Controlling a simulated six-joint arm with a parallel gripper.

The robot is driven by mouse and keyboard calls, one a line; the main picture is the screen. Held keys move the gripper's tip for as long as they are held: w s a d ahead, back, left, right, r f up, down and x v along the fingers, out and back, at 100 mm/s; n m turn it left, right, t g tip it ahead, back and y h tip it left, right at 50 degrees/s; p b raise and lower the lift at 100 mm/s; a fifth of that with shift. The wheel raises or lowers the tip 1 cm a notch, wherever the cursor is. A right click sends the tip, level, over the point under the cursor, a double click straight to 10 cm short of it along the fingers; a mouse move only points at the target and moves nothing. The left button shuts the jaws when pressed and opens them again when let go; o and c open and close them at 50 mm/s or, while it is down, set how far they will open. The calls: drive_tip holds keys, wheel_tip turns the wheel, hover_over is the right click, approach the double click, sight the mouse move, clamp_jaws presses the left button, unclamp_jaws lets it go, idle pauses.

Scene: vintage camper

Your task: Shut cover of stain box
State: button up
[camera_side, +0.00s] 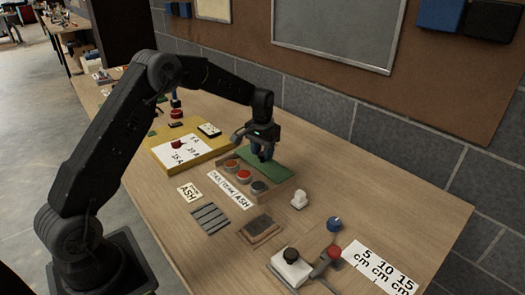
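The stain box (262,195) is a low wooden box on the bench. Three round pots show in its top: orange (232,165), red (244,176) and dark (259,187). Its green cover (280,170) lies open along the back side, leaving the pots uncovered. A label strip reading OAK/TEAK/ASH (229,189) lies along the front. My dark gripper (262,156) points down over the far-left part of the cover, hiding some of it. I cannot tell whether it touches the cover, or whether its fingers are apart. Nothing held shows.
A yellow board with a white numbered sheet (178,152) lies left. A grey slatted piece (209,218), a brown block (261,229) and a small white piece (299,200) are in front and right. A device with black and red knobs (292,266) stands at lower right. The wall is behind.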

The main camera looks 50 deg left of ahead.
clamp_jaws()
drive_tip(key=shift+s, duration=4)
drive_tip(key=shift+o, duration=2)
unclamp_jaws()
drive_tip(key=shift+r, duration=0.15)
wheel_tip(320, 180, up, 14)
drive_tip(key=shift+f, duration=0.2)
